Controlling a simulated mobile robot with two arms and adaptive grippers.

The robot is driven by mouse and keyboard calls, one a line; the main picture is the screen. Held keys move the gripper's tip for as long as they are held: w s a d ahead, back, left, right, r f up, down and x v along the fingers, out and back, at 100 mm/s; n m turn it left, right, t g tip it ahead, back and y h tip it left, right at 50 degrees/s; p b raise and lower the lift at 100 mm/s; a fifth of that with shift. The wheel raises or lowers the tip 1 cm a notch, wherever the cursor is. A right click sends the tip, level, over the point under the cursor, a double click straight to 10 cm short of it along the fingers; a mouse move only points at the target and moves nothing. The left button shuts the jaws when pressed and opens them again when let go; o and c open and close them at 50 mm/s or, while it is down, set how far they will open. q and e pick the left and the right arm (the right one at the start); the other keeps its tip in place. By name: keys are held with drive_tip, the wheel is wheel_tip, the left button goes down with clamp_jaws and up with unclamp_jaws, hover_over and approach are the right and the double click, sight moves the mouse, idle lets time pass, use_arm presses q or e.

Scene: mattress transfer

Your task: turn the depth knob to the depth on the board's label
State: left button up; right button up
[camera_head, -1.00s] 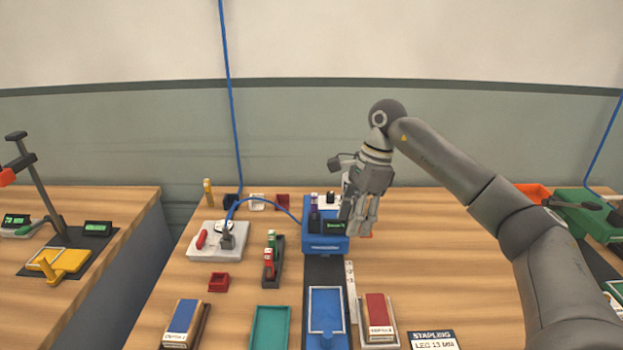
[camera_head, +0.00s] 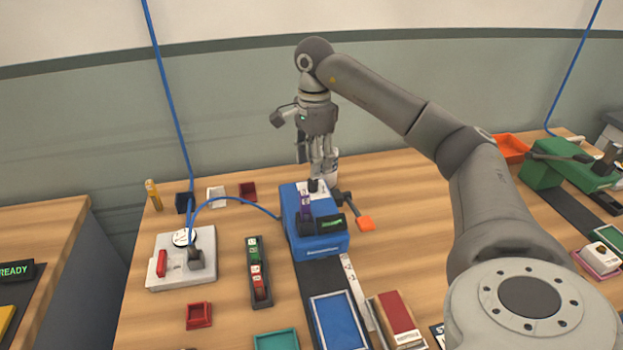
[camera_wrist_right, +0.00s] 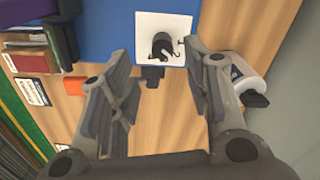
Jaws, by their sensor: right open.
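The blue machine (camera_head: 318,243) stands on the bench with a lit green display (camera_head: 333,223). On its back top is a white dial plate (camera_wrist_right: 178,24) with a black knob (camera_wrist_right: 162,46), also partly visible in the head view (camera_head: 313,186). The dial marks are too small to read. My right gripper (camera_head: 318,172) points down just above the knob. In the right wrist view its open fingers (camera_wrist_right: 157,62) stand either side of the knob, apparently not touching it. The red-topped board (camera_head: 397,314) lies at the front; its label is unreadable. My left gripper is out of view.
An orange-tipped lever (camera_head: 366,223) sticks out on the machine's right. A white cylinder (camera_wrist_right: 245,76) stands close beside the gripper. A grey pad (camera_head: 180,262) with a blue cable and a dark rack (camera_head: 259,285) are to the left. Bare bench lies right of the machine.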

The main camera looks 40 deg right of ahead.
sight(313, 181)
wheel_tip(313, 181, down, 5)
drive_tip(key=shift+w+r, duration=0.1)
drive_tip(key=shift+w, duration=0.05)
drive_tip(key=shift+f, duration=0.75)
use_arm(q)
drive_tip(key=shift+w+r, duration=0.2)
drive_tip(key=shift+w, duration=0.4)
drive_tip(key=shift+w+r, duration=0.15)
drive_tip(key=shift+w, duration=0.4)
use_arm(e)
drive_tip(key=shift+f, duration=0.1)
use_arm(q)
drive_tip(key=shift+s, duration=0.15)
use_arm(e)
drive_tip(key=shift+c, duration=0.2)
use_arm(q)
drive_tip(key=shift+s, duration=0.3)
use_arm(e)
clamp_jaws()
